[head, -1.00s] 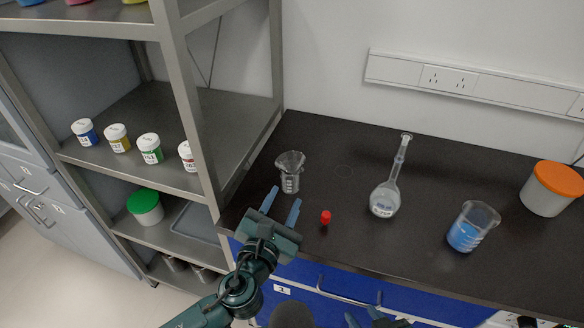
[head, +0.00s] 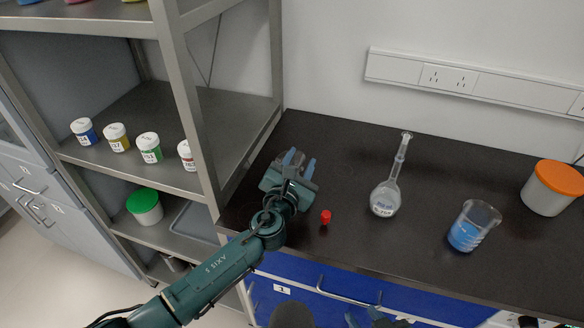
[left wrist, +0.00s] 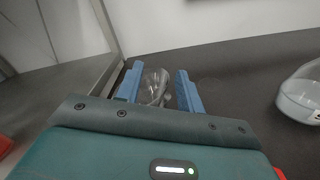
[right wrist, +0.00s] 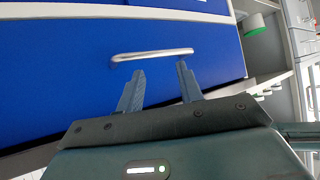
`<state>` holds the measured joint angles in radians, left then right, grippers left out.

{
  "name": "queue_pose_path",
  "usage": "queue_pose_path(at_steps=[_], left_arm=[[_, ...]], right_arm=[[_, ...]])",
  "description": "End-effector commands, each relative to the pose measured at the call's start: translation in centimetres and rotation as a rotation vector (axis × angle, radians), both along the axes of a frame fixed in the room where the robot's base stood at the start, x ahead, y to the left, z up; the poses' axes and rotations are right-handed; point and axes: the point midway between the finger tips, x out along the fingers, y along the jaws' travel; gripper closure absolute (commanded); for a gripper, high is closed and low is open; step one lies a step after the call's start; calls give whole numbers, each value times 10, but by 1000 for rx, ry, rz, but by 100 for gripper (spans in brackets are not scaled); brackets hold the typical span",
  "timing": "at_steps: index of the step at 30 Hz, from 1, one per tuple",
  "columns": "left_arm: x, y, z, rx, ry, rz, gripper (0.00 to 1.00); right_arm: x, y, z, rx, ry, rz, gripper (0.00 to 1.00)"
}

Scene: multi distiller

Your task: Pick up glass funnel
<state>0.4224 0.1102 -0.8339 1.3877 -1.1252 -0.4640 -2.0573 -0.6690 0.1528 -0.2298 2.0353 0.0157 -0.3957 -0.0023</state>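The clear glass funnel (left wrist: 154,84) shows between the two blue fingers in the left wrist view. In the head view it is mostly hidden behind my left gripper (head: 292,164); a small glassy part of the funnel (head: 293,156) shows between the fingers. In the earlier head frame it rests in a small clear beaker. My left gripper is open, with one finger on each side of the glass; contact cannot be made out. My right gripper (right wrist: 160,84) is open and empty in front of a blue drawer.
A red cap (head: 325,217) lies right of my left gripper. A volumetric flask (head: 385,199), a beaker of blue liquid (head: 466,236) and an orange-lidded tub (head: 547,190) stand further right. A metal shelf post (head: 196,120) rises close on the left. A drawer handle (right wrist: 152,55) is near my right gripper.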

Motion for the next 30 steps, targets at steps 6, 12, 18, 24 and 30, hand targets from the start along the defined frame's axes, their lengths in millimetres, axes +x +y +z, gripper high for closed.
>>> queue_pose_path(at_steps=[6, 12, 18, 24, 30], left_arm=[[0, 0, 0, 0, 0, 0, 66], [0, 0, 0, 0, 1, 0, 82], [0, 1, -1, -1, 1, 0, 98], [-1, 1, -2, 0, 3, 0, 100], [-1, 1, -3, 0, 5, 1, 100]], right_arm=[[-1, 1, 1, 2, 0, 2, 64], [-1, 1, 1, 1, 0, 4, 64], [1, 1, 2, 0, -6, 6, 64], [4, 1, 3, 0, -12, 5, 64], [5, 1, 4, 0, -14, 6, 64]])
